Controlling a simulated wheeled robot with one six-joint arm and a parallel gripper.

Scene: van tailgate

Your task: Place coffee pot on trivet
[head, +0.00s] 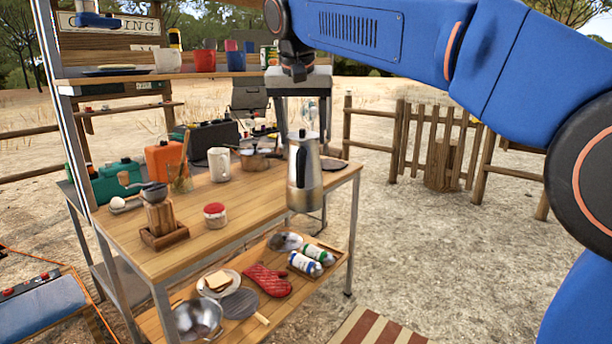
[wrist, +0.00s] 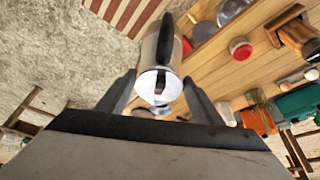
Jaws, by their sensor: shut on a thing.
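The coffee pot (head: 304,178) is a silver metal pot with a dark handle. It hangs upright from my gripper (head: 302,126), at the right end of the table in the head view. My gripper is shut on its top; in the wrist view the fingers (wrist: 160,98) flank the lid of the pot (wrist: 158,82). The pot's base appears clear of any surface and overlaps the table edge in both views. A flat dark round disc (head: 334,165), probably the trivet, lies on the table's right end behind the pot, which partly hides it.
The wooden table (head: 240,205) holds a small saucepan (head: 258,158), a white canister (head: 219,163), a red-lidded jar (head: 215,215) and an orange box (head: 165,160). A lower shelf carries a red mitt (head: 267,280) and bottles. Open ground lies to the right.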

